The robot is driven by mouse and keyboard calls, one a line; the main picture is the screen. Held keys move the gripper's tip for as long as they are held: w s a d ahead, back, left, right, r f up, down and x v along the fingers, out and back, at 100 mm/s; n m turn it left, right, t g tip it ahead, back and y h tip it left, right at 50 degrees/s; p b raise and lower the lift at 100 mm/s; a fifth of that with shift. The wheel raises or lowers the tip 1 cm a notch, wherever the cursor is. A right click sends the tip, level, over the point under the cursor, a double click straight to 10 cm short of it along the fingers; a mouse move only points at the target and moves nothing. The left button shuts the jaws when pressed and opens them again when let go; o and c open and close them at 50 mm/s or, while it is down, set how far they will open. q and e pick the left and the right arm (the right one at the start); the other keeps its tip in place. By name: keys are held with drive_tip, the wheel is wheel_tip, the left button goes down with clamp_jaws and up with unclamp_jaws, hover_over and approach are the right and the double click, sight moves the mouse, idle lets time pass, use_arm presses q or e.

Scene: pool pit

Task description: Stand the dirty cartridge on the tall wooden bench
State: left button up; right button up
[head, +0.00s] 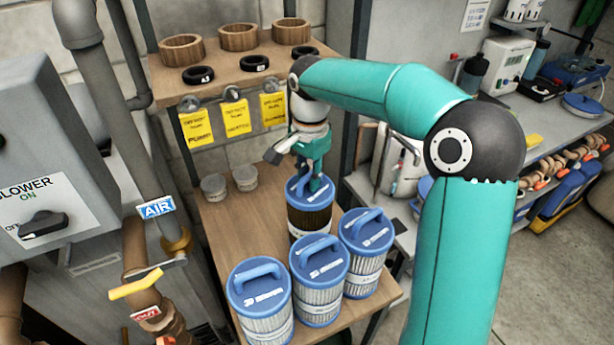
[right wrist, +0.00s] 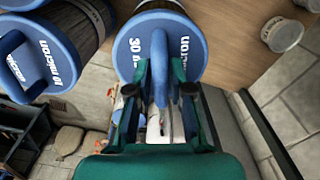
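The dirty cartridge (head: 309,218) has a dark brown body and a blue lid, and stands upright behind the cleaner cartridges. Its base is hidden behind them. My right gripper (head: 314,186) is down at its lid, with the fingers at the handle. In the right wrist view the two fingertips (right wrist: 165,75) lie over the lid (right wrist: 160,40). The wooden bench top (head: 222,230) is under the cartridges. My left gripper is out of view.
Several white pleated cartridges with blue lids crowd the front, such as the left one (head: 260,300). Two grey jars (head: 245,177) stand at the back. A wooden shelf (head: 222,65) with rings and yellow tags hangs above. Bare wood shows on the left.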

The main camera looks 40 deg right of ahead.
drive_tip(key=shift+o, duration=1)
wheel_tip(320, 180, up, 12)
drive_tip(key=p, duration=0.1)
drive_tip(key=shift+r, duration=0.15)
